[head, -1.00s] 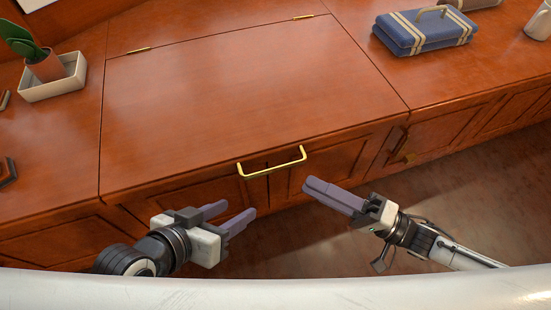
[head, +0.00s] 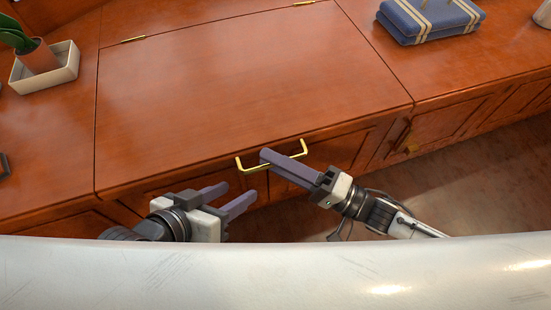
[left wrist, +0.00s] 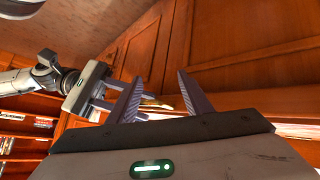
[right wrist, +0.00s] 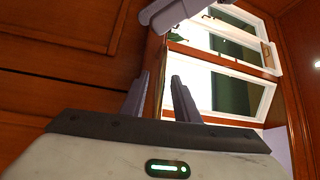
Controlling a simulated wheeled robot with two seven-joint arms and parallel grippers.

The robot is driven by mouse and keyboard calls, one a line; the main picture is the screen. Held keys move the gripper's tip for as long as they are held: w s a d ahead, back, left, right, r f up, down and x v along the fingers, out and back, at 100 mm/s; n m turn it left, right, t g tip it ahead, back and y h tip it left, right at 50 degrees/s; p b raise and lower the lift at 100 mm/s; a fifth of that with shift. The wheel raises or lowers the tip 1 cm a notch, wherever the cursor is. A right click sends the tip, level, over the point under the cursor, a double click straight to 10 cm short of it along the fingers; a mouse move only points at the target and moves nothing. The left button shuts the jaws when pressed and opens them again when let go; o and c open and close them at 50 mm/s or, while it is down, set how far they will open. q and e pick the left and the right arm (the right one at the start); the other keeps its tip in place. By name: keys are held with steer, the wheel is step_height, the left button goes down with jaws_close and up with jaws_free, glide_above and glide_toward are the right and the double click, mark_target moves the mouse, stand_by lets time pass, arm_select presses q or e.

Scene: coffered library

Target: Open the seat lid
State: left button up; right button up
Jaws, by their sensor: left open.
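The seat lid (head: 240,85) is a large reddish-brown wooden panel, lying shut and flush with the bench top. A brass bar handle (head: 304,148) sits at its front edge. My right gripper (head: 266,157) is at the handle, its fingertips overlapping the bar in the head view. In the right wrist view its fingers (right wrist: 160,90) are apart; I cannot tell whether the bar is between them. My left gripper (head: 243,193) is open and empty, below and left of the handle in front of the cabinet face. Its open fingers (left wrist: 160,95) also show in the left wrist view.
Brass hinges (head: 133,39) mark the lid's back edge. A potted plant in a white tray (head: 60,72) stands on the bench at left. A folded blue blanket (head: 428,20) lies to the right of the lid. The lid's top is clear.

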jaws_close()
